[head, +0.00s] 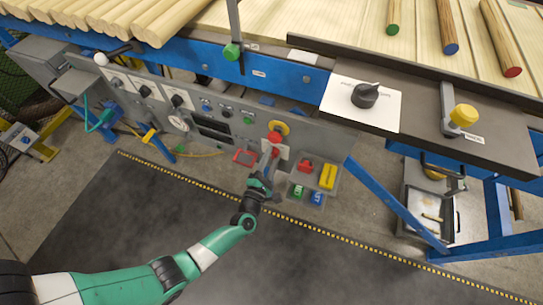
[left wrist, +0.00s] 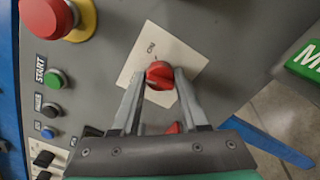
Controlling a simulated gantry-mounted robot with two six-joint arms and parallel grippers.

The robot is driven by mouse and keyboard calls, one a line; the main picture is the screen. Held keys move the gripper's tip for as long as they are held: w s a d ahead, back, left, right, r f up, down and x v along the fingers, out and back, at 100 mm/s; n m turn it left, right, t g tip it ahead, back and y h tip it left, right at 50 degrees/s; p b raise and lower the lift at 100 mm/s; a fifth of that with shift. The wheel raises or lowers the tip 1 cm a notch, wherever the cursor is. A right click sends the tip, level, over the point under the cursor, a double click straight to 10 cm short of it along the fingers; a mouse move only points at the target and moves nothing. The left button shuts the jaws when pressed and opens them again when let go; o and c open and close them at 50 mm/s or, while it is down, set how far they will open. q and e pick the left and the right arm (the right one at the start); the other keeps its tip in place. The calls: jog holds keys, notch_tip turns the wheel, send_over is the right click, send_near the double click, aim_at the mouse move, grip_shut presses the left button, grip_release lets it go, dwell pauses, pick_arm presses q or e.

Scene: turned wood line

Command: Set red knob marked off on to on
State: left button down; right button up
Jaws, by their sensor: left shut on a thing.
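The red knob (left wrist: 160,73) sits on a pale label plate (left wrist: 140,66) on the grey control panel in the left wrist view. In the head view the gripper and wrist mostly hide the knob. My right gripper is not in view.
A red mushroom button (left wrist: 45,15) on a yellow base is close to the left gripper. A green START button (left wrist: 54,78) and other buttons lie along the panel. A tray (head: 318,172) with red, yellow, green and blue items hangs to the right. The dark floor mat (head: 130,220) is clear.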

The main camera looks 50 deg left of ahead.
pick_arm(q)
jog(key=m+p, duration=0.1)
jog(key=m, duration=0.4)
jog(key=shift+m, duration=0.3)
jog(key=m+p, duration=0.1)
jog(key=m, duration=0.4)
jog(key=shift+m, duration=0.3)
jog(key=shift+c, duration=2.1)
grip_release()
jog(key=shift+s+d+p, duration=0.2)
jog(key=shift+s+p, duration=0.1)
jog(key=shift+p, duration=0.15)
jog(key=p+v, duration=0.3)
jog(key=v, duration=0.8)
jog(key=shift+p, duration=0.35)
